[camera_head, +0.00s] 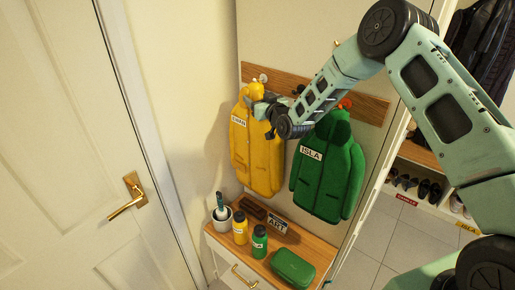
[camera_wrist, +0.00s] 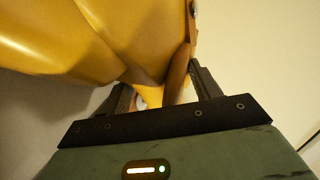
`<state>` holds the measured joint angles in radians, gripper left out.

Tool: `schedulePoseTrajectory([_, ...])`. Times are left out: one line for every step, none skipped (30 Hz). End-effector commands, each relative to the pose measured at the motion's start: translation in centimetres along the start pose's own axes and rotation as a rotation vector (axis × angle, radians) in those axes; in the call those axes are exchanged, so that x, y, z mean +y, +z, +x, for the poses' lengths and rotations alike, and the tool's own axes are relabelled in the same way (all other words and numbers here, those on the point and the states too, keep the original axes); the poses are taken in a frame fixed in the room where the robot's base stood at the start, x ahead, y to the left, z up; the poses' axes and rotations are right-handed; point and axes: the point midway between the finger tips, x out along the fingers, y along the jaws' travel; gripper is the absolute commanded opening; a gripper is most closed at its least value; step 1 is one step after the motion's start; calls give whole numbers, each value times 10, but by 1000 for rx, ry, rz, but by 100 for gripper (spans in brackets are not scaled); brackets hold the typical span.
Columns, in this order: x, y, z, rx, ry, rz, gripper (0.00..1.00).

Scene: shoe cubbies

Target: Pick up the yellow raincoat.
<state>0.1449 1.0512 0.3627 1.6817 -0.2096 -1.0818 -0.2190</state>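The yellow raincoat (camera_head: 259,152) hangs from a peg on the wooden rail, with a name label on its chest. My gripper (camera_head: 262,107) is at its upper right, by the hood and shoulder, and partly covers it. In the wrist view, the raincoat (camera_wrist: 110,35) fills the upper left. My gripper's fingers (camera_wrist: 162,92) stand apart, with a narrow yellow part of the coat and a brown strip between them. I cannot tell whether either finger touches the coat.
A green coat (camera_head: 327,170) labelled ISLA hangs close on the right, on the same rail (camera_head: 372,108). Below, a small cabinet (camera_head: 318,247) holds a cup, a yellow bottle, a green bottle, a sign and a green case. A white door (camera_head: 60,150) stands at left.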

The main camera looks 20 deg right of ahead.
Motion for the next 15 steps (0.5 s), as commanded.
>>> schedulePoseTrajectory([0, 0, 0, 0, -1, 0, 28])
schedulePoseTrajectory([0, 0, 0, -1, -1, 0, 20])
schedulePoseTrajectory([0, 0, 0, -1, -1, 0, 9])
schedulePoseTrajectory([0, 0, 0, -1, -1, 0, 7])
schedulePoseTrajectory([0, 0, 0, -1, -1, 0, 7])
schedulePoseTrajectory([0, 0, 0, -1, -1, 0, 7])
schedulePoseTrajectory([0, 0, 0, -1, -1, 0, 7])
schedulePoseTrajectory([0, -1, 0, 2, -1, -1, 7])
schedulePoseTrajectory([0, -1, 0, 2, -1, -1, 7])
schedulePoseTrajectory([0, -1, 0, 2, -1, -1, 7])
schedulePoseTrajectory([0, -1, 0, 2, -1, -1, 6])
schedulePoseTrajectory([0, -1, 0, 2, -1, -1, 6])
schedulePoseTrajectory([0, -1, 0, 2, -1, -1, 6])
schedulePoseTrajectory([0, -1, 0, 2, -1, -1, 6])
schedulePoseTrajectory([0, -1, 0, 2, -1, -1, 6])
